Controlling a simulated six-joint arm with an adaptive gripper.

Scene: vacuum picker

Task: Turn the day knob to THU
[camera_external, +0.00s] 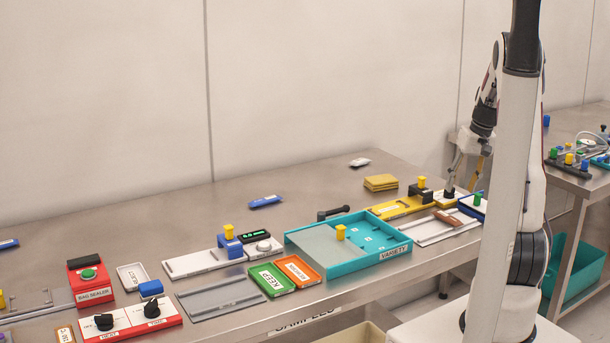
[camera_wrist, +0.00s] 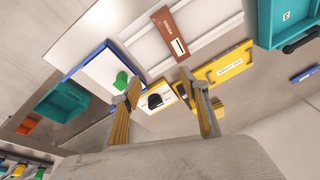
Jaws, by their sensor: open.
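A black knob (camera_wrist: 155,100) sits on a white dial plate with a yellow edge (camera_wrist: 150,88) in the wrist view. I take it for the day knob, but its day markings are too small to read. My gripper (camera_wrist: 160,80) is open and empty, with one finger on either side of the knob in the picture; contact cannot be told. In the external view my gripper (camera_external: 462,184) points down at the right end of the bench. The small dial unit (camera_external: 448,196) is below it, partly hidden by the fingers.
A yellow slide unit (camera_wrist: 222,68) adjoins the dial. A white rail with a brown block (camera_wrist: 176,35) and a blue-edged tray with a green peg (camera_wrist: 122,80) are close by. The teal VARIETY tray (camera_external: 392,258) and red two-knob panel (camera_external: 128,322) stand further left.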

